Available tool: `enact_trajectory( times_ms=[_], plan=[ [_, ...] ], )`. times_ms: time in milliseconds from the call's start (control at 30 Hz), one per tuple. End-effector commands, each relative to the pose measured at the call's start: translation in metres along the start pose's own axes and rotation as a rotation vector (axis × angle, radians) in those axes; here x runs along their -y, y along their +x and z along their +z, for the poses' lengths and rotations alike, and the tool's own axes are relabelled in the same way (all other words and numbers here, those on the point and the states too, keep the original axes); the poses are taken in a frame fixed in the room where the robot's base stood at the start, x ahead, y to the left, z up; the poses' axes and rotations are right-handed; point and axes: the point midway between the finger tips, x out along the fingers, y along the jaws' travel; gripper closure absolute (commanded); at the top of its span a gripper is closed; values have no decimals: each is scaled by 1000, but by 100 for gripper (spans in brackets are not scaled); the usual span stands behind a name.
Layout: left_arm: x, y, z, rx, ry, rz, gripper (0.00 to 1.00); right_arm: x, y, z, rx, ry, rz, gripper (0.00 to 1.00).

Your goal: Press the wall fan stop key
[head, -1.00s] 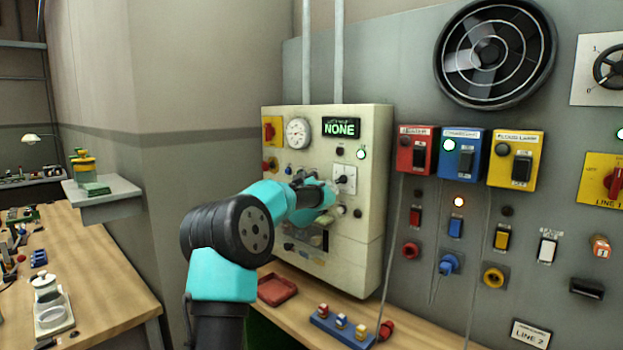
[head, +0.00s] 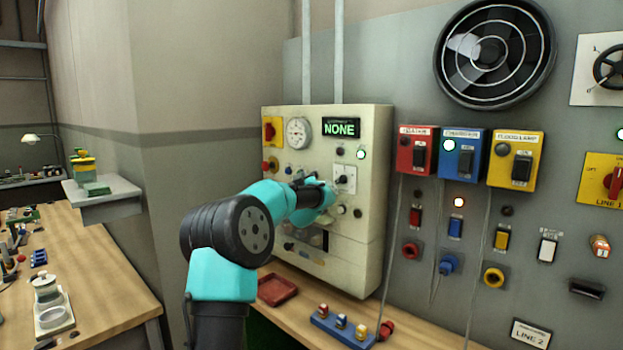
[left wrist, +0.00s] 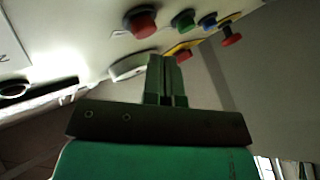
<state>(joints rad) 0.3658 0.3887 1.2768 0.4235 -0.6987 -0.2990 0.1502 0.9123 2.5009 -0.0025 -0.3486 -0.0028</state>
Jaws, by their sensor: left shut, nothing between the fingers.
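The wall fan (head: 494,54) is a dark round fan with a ring guard, high on the grey wall in the head view. A cream control box (head: 376,150) with a dial, knobs and small buttons stands left of it. My left arm reaches to its front and covers part of it; the fingertips are hidden there. In the left wrist view my left gripper (left wrist: 167,65) is shut and empty, close to the panel. A red button (left wrist: 141,22), a green button (left wrist: 183,19) and a blue button (left wrist: 208,19) lie beyond the fingertips. I cannot tell which key is the fan stop, or whether anything is touched.
The box display (head: 341,128) reads NONE, with a lit green lamp (head: 361,154) below. Red (head: 404,150), blue (head: 472,155) and yellow (head: 530,160) switch boxes are on the wall. A red tray (head: 277,290) and a blue rack (head: 340,331) are on the bench below.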

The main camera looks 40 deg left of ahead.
Motion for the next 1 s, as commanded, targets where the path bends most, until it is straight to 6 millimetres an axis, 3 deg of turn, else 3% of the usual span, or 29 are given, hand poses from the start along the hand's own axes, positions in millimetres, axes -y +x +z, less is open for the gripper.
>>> enact_trajectory(
  times_ms=[1000],
  plan=[
    [-4,6,4,0,0,0,100,0,0,0,0,0,0,57]
  ],
)
